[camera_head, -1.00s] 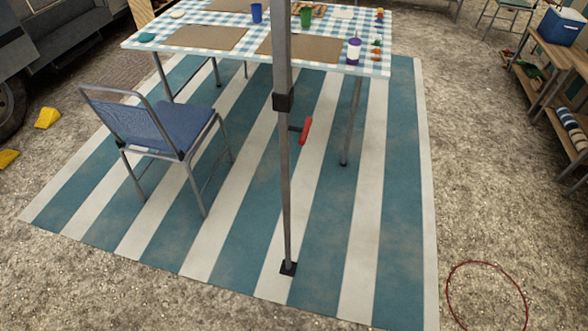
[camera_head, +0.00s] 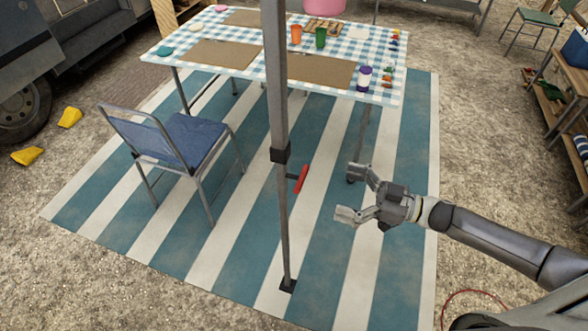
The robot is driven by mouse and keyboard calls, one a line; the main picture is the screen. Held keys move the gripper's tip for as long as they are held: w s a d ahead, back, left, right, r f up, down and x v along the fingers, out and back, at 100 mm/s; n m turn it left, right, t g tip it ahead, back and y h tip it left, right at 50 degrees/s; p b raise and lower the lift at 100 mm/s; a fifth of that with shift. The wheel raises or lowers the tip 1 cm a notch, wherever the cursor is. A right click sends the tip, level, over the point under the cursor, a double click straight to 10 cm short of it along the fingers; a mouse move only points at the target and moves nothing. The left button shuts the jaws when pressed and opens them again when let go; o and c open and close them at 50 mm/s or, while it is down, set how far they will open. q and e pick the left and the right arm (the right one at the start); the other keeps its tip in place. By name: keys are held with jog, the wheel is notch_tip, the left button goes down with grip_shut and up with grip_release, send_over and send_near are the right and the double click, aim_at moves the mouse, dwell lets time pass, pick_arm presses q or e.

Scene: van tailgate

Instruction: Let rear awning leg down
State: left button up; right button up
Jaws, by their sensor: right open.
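The awning leg (camera_head: 277,100) is a grey upright pole in the middle of the view. Its foot (camera_head: 288,285) is a dark plate on the striped mat. A dark collar (camera_head: 280,152) sits partway up the pole. A red handle (camera_head: 301,179) sticks out to the right just below the collar. My right gripper (camera_head: 346,192) is open and empty, to the right of the red handle and apart from it. Its fingers point left toward the pole. The top of the leg is out of view. My left gripper is not in view.
A blue chair (camera_head: 178,140) stands left of the pole on the striped mat (camera_head: 205,240). A table with a checked cloth (camera_head: 380,55) stands behind. A shelf (camera_head: 550,105) is at the right. Yellow wedges (camera_head: 69,117) lie near the wheel. The mat around the foot is clear.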

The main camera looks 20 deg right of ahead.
aim_at(301, 177)
jog(key=p+x, duration=0.2)
jog(key=x, duration=0.8)
jog(key=shift+w+a+p, duration=0.2)
jog(key=shift+a+p, duration=0.1)
jog(key=shift+p, duration=0.1)
